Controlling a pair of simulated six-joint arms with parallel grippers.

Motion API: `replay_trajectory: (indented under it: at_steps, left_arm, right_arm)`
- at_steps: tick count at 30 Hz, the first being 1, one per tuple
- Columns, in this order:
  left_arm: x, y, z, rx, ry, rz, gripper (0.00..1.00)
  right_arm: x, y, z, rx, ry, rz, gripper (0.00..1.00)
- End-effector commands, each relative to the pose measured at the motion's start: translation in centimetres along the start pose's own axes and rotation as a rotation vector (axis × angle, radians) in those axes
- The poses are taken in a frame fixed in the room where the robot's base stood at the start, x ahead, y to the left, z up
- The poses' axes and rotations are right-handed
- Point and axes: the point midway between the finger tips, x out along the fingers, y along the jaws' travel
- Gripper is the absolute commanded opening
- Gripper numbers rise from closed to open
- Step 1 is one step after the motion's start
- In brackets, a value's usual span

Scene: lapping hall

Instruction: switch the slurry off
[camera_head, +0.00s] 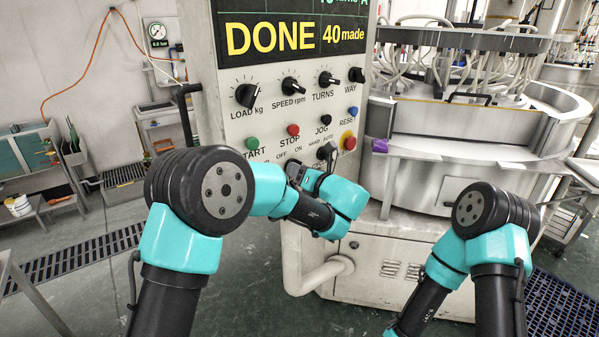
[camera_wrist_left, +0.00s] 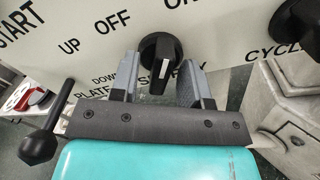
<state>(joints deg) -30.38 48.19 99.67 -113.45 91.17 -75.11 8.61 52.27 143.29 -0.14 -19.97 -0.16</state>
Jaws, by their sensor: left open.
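The slurry switch (camera_wrist_left: 163,62) is a black rotary knob with a white mark on its ridge, in the left wrist view. The letters below it are partly covered, and OFF and part of ON are printed above it. Its ridge looks roughly upright there; I cannot tell which setting it points to. My left gripper (camera_wrist_left: 160,75) is open, with one finger on each side of the knob; I cannot tell whether they touch it. In the head view my left arm hides the switch. My right gripper is out of view; only its arm shows.
A black lever (camera_wrist_left: 40,146) sticks out left of my gripper. The lapping machine (camera_head: 430,118) stands at the right.

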Motion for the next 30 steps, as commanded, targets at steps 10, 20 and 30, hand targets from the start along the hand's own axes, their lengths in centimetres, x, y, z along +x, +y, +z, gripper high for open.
replay_trajectory:
  at_steps: [10, 20, 30]
  left_arm:
    - [-0.05, -0.01, 0.0, 0.0, 0.0, 0.0, 0.22]
    - [-0.06, -0.01, 0.0, 0.0, 0.0, 0.0, 0.0]
    - [-0.07, -0.01, 0.0, -0.04, 0.0, 0.0, 0.0]
  right_arm:
    - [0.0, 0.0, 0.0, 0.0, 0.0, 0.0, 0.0]
    - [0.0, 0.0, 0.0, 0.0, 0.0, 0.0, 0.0]
    - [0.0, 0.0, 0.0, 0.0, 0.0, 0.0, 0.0]
